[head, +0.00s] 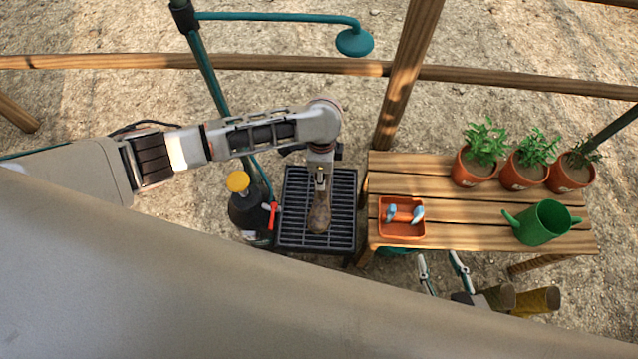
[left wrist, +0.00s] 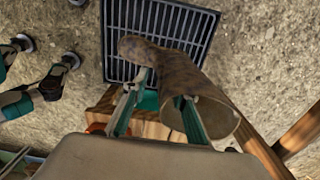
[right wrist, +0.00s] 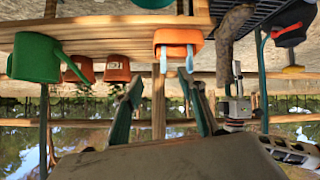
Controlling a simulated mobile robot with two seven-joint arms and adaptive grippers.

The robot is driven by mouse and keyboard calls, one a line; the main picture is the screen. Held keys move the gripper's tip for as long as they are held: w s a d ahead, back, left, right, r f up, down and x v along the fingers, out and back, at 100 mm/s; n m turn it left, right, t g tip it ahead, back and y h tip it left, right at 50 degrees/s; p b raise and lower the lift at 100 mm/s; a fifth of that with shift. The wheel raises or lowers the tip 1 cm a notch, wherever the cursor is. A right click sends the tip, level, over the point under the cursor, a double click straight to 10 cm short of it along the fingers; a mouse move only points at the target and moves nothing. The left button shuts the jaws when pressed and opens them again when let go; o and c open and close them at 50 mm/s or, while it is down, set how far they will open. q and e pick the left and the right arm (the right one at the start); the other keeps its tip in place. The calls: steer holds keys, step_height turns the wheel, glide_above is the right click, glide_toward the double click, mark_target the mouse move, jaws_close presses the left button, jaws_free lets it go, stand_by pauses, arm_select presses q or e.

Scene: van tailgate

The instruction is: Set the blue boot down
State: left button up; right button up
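The boot (head: 319,214) is coated in brown mud, and no blue shows on it. In the head view it is over the black grate (head: 287,215). My left gripper (head: 320,172) comes down onto its shaft from above. In the left wrist view the fingers (left wrist: 165,103) are closed around part of the boot shaft (left wrist: 178,70), near its open top. I cannot tell whether the sole touches the grate (left wrist: 190,30). My right gripper (head: 443,262) is open and empty in front of the bench; its spread fingers (right wrist: 160,95) show in the right wrist view.
The slatted wooden bench (head: 440,182) right of the grate carries an orange tray (head: 401,232), a green watering can (head: 545,222) and potted plants (head: 483,150). A dark sprayer with a yellow cap (head: 238,182) stands left. Two brownish-yellow boot-like openings (head: 537,300) are near my right gripper.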

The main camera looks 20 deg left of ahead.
arm_select(q)
steer(key=r+p, duration=0.2)
steer(key=r, duration=0.4)
steer(key=shift+w, duration=0.2)
steer(key=shift+s+r+p, duration=0.1)
steer(key=shift+r+p, duration=0.25)
steer(key=shift+r, duration=0.3)
steer(key=shift+s, duration=0.1)
arm_select(e)
steer(key=shift+s+d+f+h, duration=0.1)
steer(key=shift+s+d+h, duration=0.2)
steer(key=shift+s+d, duration=0.25)
arm_select(q)
steer(key=shift+r, duration=0.1)
